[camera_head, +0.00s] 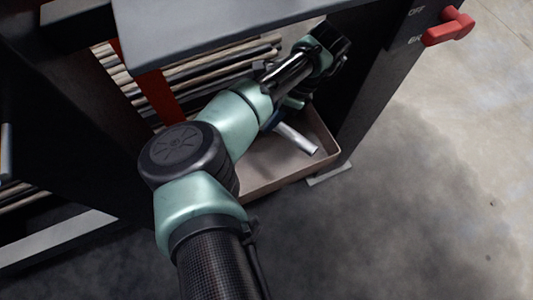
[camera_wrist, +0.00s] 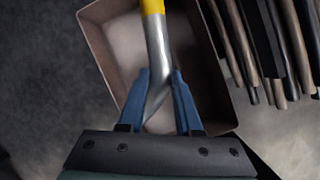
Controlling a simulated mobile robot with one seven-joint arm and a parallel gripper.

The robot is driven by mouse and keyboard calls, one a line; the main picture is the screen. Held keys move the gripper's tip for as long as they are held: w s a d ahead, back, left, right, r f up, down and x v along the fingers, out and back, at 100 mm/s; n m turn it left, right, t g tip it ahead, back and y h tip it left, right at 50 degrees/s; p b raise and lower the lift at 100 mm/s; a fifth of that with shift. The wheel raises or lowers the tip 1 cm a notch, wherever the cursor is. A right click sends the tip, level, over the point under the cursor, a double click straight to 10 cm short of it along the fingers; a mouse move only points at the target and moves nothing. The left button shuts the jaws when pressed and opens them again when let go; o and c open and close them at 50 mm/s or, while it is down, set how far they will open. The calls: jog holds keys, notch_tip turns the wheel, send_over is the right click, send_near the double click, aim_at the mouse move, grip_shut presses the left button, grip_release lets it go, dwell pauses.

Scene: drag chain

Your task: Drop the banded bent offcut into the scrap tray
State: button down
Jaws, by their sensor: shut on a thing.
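The bent offcut is a silver tube (camera_wrist: 159,50) with a yellow band (camera_wrist: 152,6) at the top edge of the wrist view. My gripper (camera_wrist: 160,76) has its blue fingers shut on the silver part near the bend. In the head view a silver end of the offcut (camera_head: 298,140) sticks out from behind my arm, which hides the band and most of the fingers. The scrap tray (camera_head: 325,133) is a shallow brownish box below it. In the wrist view the tray's wall (camera_wrist: 98,42) surrounds the offcut, which appears over the tray's floor. Exact height is hard to tell.
Several tan and dark bars (camera_wrist: 262,40) lie right beside the tray in the wrist view. A red upright (camera_head: 150,85), a grey top edge (camera_head: 230,30) and a dark post with a red lever (camera_head: 450,27) frame the space. Concrete floor is open at right.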

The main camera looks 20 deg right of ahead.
notch_tip(320, 180, down, 2)
jog(key=shift+f+b, duration=0.1)
jog(key=shift+b, duration=0.75)
jog(key=c, duration=0.5)
grip_release()
jog(key=p+v, duration=0.6)
jog(key=v, duration=0.7)
